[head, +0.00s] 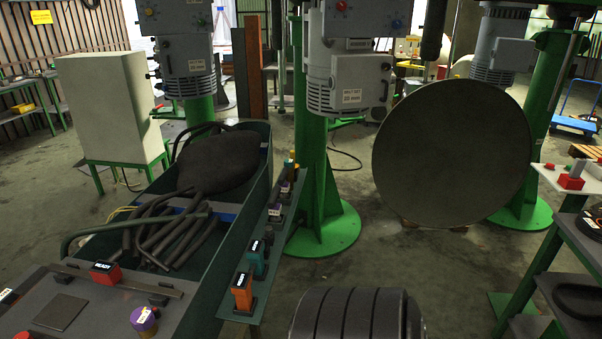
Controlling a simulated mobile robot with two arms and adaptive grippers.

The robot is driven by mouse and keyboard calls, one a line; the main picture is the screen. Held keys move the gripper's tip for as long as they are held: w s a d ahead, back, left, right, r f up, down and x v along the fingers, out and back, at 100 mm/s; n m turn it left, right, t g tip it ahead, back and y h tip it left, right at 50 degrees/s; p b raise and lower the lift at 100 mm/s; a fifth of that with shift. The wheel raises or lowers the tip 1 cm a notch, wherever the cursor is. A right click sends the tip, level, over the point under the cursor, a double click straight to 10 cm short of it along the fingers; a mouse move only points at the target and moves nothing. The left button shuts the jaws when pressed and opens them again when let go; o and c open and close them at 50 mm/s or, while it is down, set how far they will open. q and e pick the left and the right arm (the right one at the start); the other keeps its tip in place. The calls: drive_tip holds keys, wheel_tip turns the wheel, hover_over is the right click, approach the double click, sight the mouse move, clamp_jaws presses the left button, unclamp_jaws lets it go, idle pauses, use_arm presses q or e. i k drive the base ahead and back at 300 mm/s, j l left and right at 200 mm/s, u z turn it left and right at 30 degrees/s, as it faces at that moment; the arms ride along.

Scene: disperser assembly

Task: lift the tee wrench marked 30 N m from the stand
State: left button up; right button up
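I cannot make out a tee wrench, a stand or a 30 N m marking in the head view. Several coloured blocks with small labels stand along a narrow green ledge (238,313); an orange block (242,291) and a teal block (257,258) are nearest. Their labels are too small to read. A red block (571,181) with a grey upright part sits on the bench at the right edge. Neither of my grippers is in view.
A green trough (236,232) holding dark hoses and a dark sack (222,162) lies at left. A large round disc (450,150) stands at centre right, before green columns. A dark ribbed cylinder (357,315) is at bottom centre. Bare floor (430,270) shows between.

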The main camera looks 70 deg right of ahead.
sight(285, 186)
drive_tip(key=l+z, duration=0.2)
drive_tip(key=z, duration=0.25)
drive_tip(key=k+l+z, duration=0.1)
drive_tip(key=z, duration=0.3)
drive_tip(key=l+z, duration=0.3)
drive_tip(key=z, duration=0.15)
drive_tip(key=l+z, duration=0.2)
drive_tip(key=z, duration=0.25)
drive_tip(key=i+l, duration=0.15)
drive_tip(key=l, duration=0.15)
drive_tip(key=i+l, duration=0.1)
drive_tip(key=l, duration=0.2)
drive_tip(key=u, duration=0.2)
drive_tip(key=i+l+u, duration=0.2)
drive_tip(key=u, duration=0.25)
drive_tip(key=i+l+u, duration=0.25)
drive_tip(key=u, duration=0.15)
drive_tip(key=i+l, duration=0.05)
